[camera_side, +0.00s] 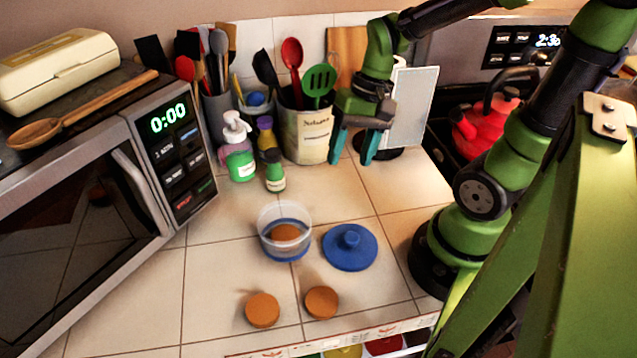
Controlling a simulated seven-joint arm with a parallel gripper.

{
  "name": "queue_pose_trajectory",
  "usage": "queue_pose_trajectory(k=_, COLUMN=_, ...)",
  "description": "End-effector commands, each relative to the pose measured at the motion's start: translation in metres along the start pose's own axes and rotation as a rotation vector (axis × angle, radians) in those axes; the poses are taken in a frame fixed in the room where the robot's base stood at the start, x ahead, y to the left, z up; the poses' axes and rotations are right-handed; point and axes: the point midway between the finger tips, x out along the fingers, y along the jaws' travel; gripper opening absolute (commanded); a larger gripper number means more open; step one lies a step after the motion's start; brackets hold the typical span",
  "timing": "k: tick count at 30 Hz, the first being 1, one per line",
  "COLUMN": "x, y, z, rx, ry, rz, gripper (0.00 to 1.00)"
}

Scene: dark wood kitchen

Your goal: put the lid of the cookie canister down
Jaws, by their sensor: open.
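A clear canister (273,246) with a blue base stands open on the tiled counter, with a brown cookie (285,232) inside. Its round blue lid (349,248) lies on the counter just right of the canister, knob up. Two more brown cookies, a left one (262,310) and a right one (321,302), lie on the counter in front. My gripper (352,160) is open and empty, fingers pointing down, behind the lid and well apart from it, in front of the utensil crock.
A utensil crock (306,135), a green soap bottle (237,150) and small bottles stand at the back. A microwave (110,170) fills the left. A red kettle (482,125) is at the right. Bare tiles (330,200) lie between my gripper and the lid.

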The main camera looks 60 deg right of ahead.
Motion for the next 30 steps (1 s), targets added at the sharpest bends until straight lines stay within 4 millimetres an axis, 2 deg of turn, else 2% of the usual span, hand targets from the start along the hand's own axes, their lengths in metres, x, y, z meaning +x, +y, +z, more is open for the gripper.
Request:
queue_pose_trajectory(k=1, x=-0.015, y=-0.012, z=0.004, rx=-0.091, ry=0.102, rz=-0.023, gripper=0.57)
queue_pose_trajectory(k=3, x=-0.033, y=-0.024, z=0.009, rx=-0.19, ry=0.22, rz=-0.055, gripper=0.57)
queue_pose_trajectory(k=6, x=-0.056, y=-0.038, z=0.018, rx=-0.302, ry=0.355, rz=-0.109, gripper=0.57)
queue_pose_trajectory(k=10, x=-0.076, y=-0.048, z=0.026, rx=-0.391, ry=0.467, rz=-0.165, gripper=0.57)
queue_pose_trajectory(k=15, x=-0.085, y=-0.052, z=0.031, rx=-0.426, ry=0.514, rz=-0.191, gripper=0.57)
queue_pose_trajectory(k=30, x=-0.084, y=-0.052, z=0.03, rx=-0.423, ry=0.512, rz=-0.191, gripper=0.57)
